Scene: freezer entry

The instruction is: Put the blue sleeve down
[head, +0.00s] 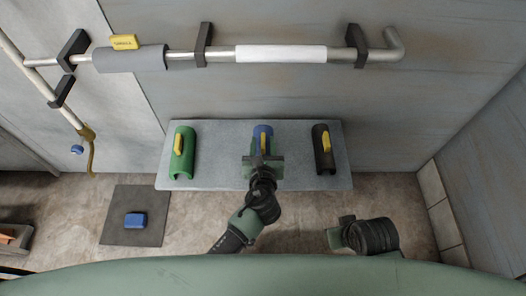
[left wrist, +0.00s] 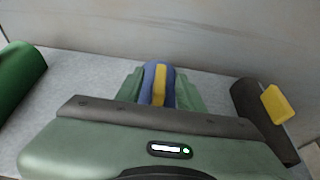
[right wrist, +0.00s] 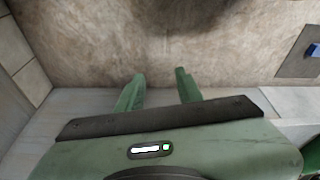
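The blue sleeve (head: 262,131) with its yellow tab stands on the grey shelf (head: 220,178), between a green sleeve (head: 184,150) and a black sleeve (head: 323,149). My left gripper (head: 263,158) is over the blue sleeve. In the left wrist view the blue sleeve (left wrist: 157,84) sits between the two green fingers, with its yellow tab facing up. The gripper body hides its lower part, and I cannot tell whether the fingers press on it. My right gripper (right wrist: 158,88) is empty with its fingers apart, over the floor right of the shelf.
A pipe (head: 220,55) runs along the wall, carrying a grey sleeve (head: 130,58) with a yellow tag and a white section. A blue block (head: 135,220) lies on a dark mat (head: 118,237) on the floor. Gaps of bare shelf separate the sleeves.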

